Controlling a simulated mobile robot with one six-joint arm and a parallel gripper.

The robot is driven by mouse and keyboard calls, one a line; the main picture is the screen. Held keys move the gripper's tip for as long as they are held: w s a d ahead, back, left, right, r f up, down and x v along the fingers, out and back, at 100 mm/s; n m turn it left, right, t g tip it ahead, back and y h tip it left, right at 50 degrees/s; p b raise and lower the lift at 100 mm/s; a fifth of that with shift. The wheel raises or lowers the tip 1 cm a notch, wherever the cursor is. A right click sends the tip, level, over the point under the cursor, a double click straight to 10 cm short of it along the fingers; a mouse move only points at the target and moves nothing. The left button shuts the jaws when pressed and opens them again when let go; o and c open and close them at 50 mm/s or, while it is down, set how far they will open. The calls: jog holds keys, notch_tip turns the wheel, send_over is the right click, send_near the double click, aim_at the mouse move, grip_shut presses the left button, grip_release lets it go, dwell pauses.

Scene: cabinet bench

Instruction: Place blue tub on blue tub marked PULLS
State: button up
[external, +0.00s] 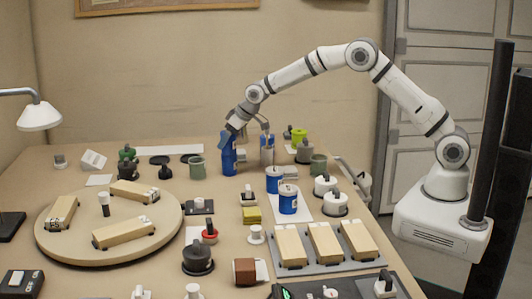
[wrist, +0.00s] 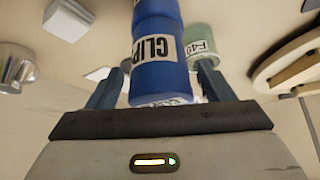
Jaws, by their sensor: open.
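A tall blue column, which looks like one blue tub stacked on another, stands left of centre on the bench in the external view (external: 228,158). In the wrist view the nearer blue tub (wrist: 160,75) has a white label reading "CLIP", partly cut off. A second blue section (wrist: 155,8) shows beyond it. My gripper (external: 234,128) is at the top of this column, with its open fingers on either side of the nearer tub. Two more blue tubs (external: 273,180) (external: 288,200) stand to the right with lids on. I cannot read the word PULLS anywhere.
A round board with wooden blocks (external: 165,238) fills the left. Black-knobbed white pots (external: 335,204) and a tray of blocks (external: 291,270) are at right.

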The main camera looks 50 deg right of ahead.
jog(key=v, duration=1.2)
jog(key=s+d+r, duration=0.4)
jog(key=s+d, duration=0.4)
jog(key=s, duration=0.1)
jog(key=s+d+f+m+g, duration=0.1)
jog(key=s+d, duration=0.3)
jog(key=s, duration=0.6)
jog(key=s+d+f+m+g+h, duration=0.1)
jog(key=s+d, duration=0.3)
jog(key=s, duration=0.7)
jog(key=s+d+f+m+g+h, duration=0.1)
jog(key=s+d, duration=0.4)
jog(key=s, duration=0.6)
jog(key=shift+s+f+m+g, duration=0.25)
jog(key=shift+m+g, duration=0.05)
jog(key=shift+g, duration=0.2)
notch_tip(320, 180, up, 6)
jog(key=p, duration=0.5)
jog(key=shift+s, duration=0.15)
